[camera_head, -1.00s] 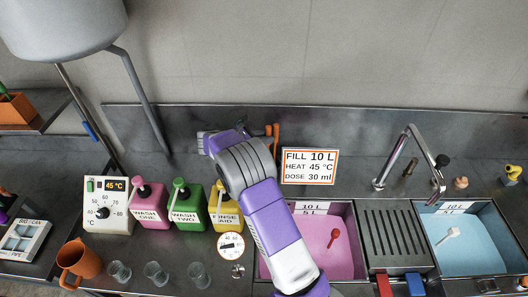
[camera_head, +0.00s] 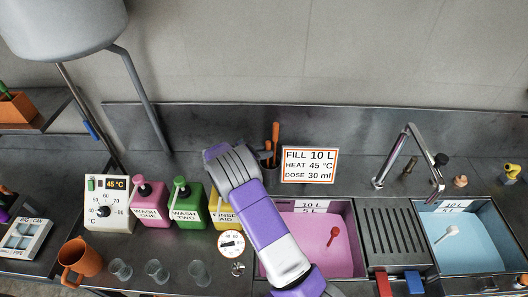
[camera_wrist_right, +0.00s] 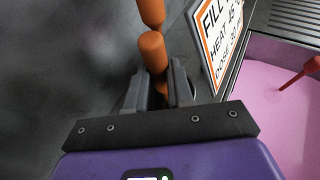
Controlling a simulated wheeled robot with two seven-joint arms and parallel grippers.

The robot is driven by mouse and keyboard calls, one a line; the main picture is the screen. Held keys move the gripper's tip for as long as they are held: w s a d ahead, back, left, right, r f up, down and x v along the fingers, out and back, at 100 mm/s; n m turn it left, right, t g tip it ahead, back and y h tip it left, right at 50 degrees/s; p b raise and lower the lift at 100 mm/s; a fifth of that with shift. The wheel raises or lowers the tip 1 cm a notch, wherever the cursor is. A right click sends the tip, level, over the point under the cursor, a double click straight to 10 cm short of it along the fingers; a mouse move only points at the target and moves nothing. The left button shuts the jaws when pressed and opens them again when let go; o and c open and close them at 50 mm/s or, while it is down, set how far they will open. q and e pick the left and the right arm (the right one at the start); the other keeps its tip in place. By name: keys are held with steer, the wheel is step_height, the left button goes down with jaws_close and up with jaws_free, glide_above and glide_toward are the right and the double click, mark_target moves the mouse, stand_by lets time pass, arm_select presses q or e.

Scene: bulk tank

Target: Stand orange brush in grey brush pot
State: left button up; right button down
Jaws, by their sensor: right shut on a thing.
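Two upright orange handles show in the head view beside the white sign: a taller one (camera_head: 276,136) and a shorter one (camera_head: 267,146) just left of it. In the right wrist view, an orange brush handle (camera_wrist_right: 153,52) stands between the fingers of my right gripper (camera_wrist_right: 160,92), which is shut on it. A second orange handle (camera_wrist_right: 152,12) shows just beyond. The brush's lower end is hidden by the gripper. A dark pot-like shape (camera_head: 271,161) is below the handles, mostly covered by my right arm; I cannot tell if the held brush is inside it. My left gripper is not in view.
The sign (camera_head: 310,165) stands close right of the handles. Pink (camera_head: 150,206), green (camera_head: 188,208) and yellow (camera_head: 222,216) bottles stand left of my right arm. Pink (camera_head: 340,262) and blue (camera_head: 480,255) basins lie front right, with a tap (camera_head: 408,150) behind.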

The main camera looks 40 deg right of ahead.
steer(key=shift+f, duration=0.2)
steer(key=c, duration=1)
jaws_free()
steer(key=shift+r, duration=0.15)
steer(key=v, duration=1.2)
steer(key=shift+b, duration=0.35)
